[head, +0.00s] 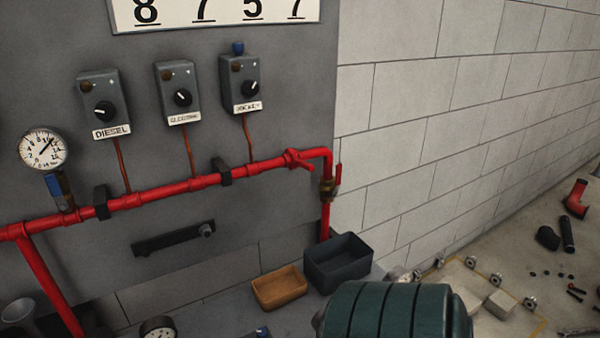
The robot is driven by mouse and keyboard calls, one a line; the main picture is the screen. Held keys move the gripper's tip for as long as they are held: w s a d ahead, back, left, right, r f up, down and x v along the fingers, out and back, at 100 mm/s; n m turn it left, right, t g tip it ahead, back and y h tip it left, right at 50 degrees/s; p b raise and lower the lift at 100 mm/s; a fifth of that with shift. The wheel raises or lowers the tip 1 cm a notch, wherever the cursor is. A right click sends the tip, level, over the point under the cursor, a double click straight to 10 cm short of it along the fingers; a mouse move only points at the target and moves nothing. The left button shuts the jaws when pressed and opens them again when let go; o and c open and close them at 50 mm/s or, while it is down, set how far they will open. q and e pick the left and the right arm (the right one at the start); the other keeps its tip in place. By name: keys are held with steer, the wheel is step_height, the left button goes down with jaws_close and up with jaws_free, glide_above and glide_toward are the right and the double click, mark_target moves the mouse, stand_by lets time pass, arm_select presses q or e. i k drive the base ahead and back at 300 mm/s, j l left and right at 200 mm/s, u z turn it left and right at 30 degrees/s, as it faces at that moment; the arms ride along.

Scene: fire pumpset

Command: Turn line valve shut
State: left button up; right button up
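A brass valve (327,188) sits on the short vertical run at the right end of the red pipe (180,187). A small red lever (338,176) stands at its right side, upright and roughly parallel to that pipe run. Another red handle-like piece (297,160) sits on the pipe just before the bend. No labels on the two can be read, so I cannot tell for sure which is the line valve. Neither of my grippers is in view.
A black bin (338,265) stands below the valve, with a tan tray (279,289) beside it. A green ribbed housing (397,310) fills the bottom centre. Three switch boxes, including one marked diesel (102,105), and a gauge (43,148) are on the grey panel. Loose parts lie at right.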

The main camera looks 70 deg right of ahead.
mark_target(339, 167)
steer(key=z, duration=2.35)
steer(key=l, duration=0.95)
steer(key=k, duration=0.05)
